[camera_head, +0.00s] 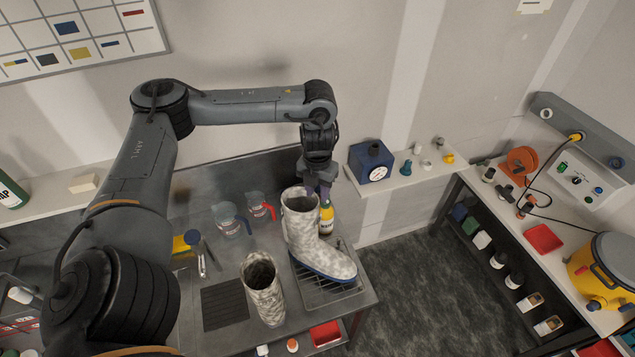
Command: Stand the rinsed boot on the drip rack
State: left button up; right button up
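A mottled pale grey boot (305,238) with a blue sole stands roughly upright over the wire drip rack (318,297), toe pointing right. Whether the whole sole rests on the rack is hidden from this angle. A second boot of the same pattern (265,303) stands to the left of the rack, its dark opening facing up. My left gripper (319,188) points down at the back right of the first boot's top rim. Its fingertips are partly hidden, so I cannot tell whether they grip the rim. My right gripper is not in view.
A bottle with a yellow top (326,217) stands close behind the boot shaft. Two clear jugs, one blue-handled (228,220) and one red-handled (260,207), stand left of it. A dark ribbed mat (224,304) lies at left. A blue box (371,161) sits on the shelf behind.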

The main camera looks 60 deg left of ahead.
pick_arm(q)
jog(key=shift+r, duration=1.2)
jog(key=shift+w+d, duration=0.1)
